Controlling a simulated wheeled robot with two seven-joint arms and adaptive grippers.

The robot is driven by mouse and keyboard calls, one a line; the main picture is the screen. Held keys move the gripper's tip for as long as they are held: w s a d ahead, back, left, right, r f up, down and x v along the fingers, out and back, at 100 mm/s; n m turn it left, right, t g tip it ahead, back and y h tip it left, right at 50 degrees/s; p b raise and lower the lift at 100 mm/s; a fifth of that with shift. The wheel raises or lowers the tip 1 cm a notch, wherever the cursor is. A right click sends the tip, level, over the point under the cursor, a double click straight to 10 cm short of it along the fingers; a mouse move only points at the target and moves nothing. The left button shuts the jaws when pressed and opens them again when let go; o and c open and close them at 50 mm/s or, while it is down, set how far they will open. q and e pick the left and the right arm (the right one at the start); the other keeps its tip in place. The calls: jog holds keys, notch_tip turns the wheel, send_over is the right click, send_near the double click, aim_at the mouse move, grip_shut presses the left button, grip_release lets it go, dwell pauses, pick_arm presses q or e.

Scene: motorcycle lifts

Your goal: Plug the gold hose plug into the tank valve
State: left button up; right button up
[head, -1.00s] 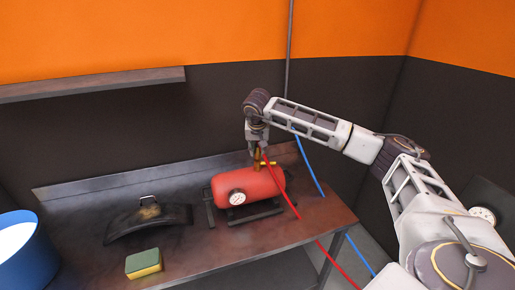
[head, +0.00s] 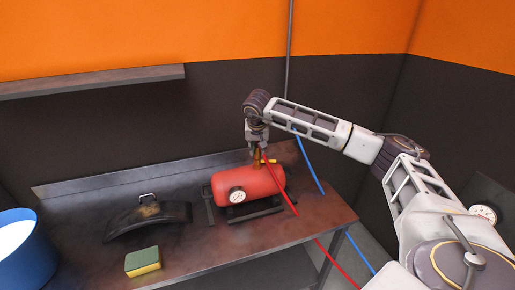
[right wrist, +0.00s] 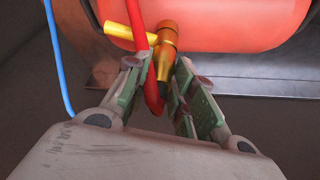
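The red tank (head: 245,187) lies on the workbench, with a white gauge on its front. A yellow-gold valve (head: 262,160) stands on its top; the valve's handle (right wrist: 118,31) shows in the right wrist view. The gold hose plug (right wrist: 164,62) is lined up against the valve and appears seated in it, with a dark collar behind. The red hose (right wrist: 138,22) loops from the plug past the fingers. My right gripper (head: 256,149) is just above the valve; its fingers (right wrist: 169,84) stand apart on either side of the plug, with gaps visible. My left gripper is out of view.
A dark curved fender-like piece (head: 147,222), a yellow-green sponge (head: 143,262) and a blue bucket (head: 28,252) are on the left. A wall shelf (head: 90,83) is above.

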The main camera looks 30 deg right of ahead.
jog(key=o, duration=0.5)
jog(key=shift+r, duration=0.1)
jog(key=v, duration=1.2)
jog(key=shift+a+f, duration=0.15)
jog(key=shift+f, duration=0.1)
